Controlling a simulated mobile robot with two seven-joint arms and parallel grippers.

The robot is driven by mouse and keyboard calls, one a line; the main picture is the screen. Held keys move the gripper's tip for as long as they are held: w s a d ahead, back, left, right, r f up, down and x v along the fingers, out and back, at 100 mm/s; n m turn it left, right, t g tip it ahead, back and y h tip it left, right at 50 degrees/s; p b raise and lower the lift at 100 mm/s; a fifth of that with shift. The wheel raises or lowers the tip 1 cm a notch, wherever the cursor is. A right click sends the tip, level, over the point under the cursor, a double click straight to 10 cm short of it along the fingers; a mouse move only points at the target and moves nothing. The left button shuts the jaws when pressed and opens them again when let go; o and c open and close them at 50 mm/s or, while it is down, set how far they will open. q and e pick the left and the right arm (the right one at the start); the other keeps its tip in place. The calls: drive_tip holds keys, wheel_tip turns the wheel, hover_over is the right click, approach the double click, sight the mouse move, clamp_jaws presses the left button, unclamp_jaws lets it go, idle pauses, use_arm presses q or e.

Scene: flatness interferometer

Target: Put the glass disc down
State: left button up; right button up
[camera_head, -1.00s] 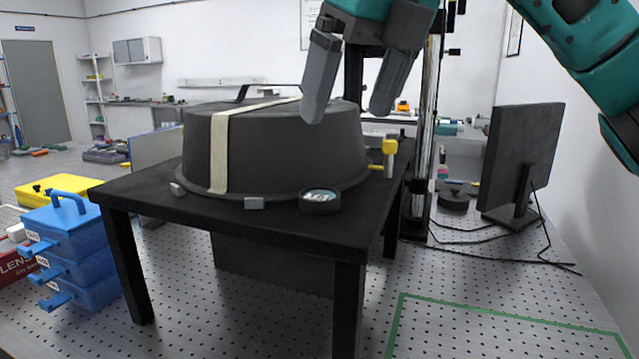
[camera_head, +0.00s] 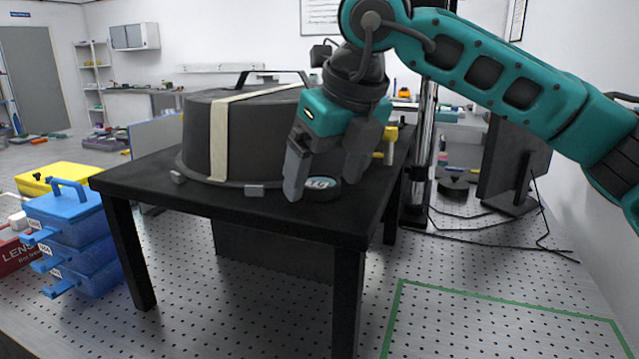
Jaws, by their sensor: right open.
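A small round black-rimmed disc (camera_head: 322,184) with a pale teal, marked face lies on the black table (camera_head: 240,217), near its front right corner. My left gripper is not in view.
A large black domed cover (camera_head: 262,130) with a pale strap and top handle fills most of the table. A yellow clamp (camera_head: 389,146) stands behind my gripper. Blue stacked boxes (camera_head: 85,245) are at left, a monitor (camera_head: 515,165) at right. The perforated bench inside the green outline (camera_head: 500,335) is clear.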

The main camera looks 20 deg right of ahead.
drive_tip(key=shift+f, duration=0.1)
drive_tip(key=c, duration=1.3)
drive_tip(key=shift+o, duration=0.2)
